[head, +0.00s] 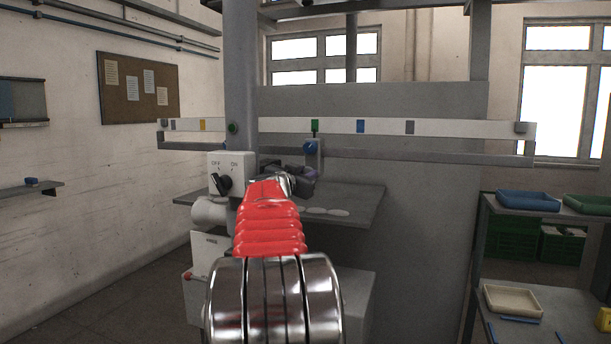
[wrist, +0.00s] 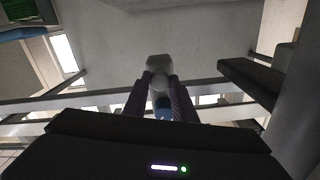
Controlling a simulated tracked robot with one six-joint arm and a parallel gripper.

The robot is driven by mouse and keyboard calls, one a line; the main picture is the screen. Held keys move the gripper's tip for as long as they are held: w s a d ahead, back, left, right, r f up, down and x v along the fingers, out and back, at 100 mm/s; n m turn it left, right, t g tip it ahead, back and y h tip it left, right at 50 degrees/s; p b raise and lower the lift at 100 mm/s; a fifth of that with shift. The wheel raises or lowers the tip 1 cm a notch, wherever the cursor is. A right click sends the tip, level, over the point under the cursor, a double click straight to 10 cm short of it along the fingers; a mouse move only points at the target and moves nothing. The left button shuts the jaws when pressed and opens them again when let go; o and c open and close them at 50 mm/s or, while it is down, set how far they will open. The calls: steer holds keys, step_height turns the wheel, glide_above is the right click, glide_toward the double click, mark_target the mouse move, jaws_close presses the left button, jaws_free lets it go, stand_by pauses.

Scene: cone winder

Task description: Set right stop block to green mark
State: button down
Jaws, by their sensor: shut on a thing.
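A long white scale strip (head: 285,125) runs across the machine with coloured marks on it. The green mark (head: 314,125) is near its middle. The right stop block (head: 311,147), with a blue face, sits on the rail right below the green mark, its middle very slightly left of the mark's middle. My gripper (head: 306,172) reaches up to it from below and is shut on it. In the wrist view a blue part (wrist: 162,107) shows between the two dark fingers, and a pale grey piece (wrist: 158,63) shows at their tips. The fingers hide part of the block.
A blue mark (head: 360,126) and a grey mark (head: 410,127) lie right of the green one, a yellow mark (head: 202,125) far left. A white OFF/ON switch box (head: 230,172) stands left of my arm. A grey shelf plate (head: 355,205) lies below the rail.

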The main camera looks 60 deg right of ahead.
steer(key=shift+w, duration=0.1)
steer(key=c, duration=1.5)
jaws_free()
steer(key=shift+o, duration=0.2)
steer(key=shift+a, duration=0.15)
steer(key=s+a, duration=0.1)
steer(key=a, duration=1.2)
steer(key=shift+s+a, duration=0.2)
steer(key=shift+a, duration=0.05)
steer(key=shift+s+f, duration=0.1)
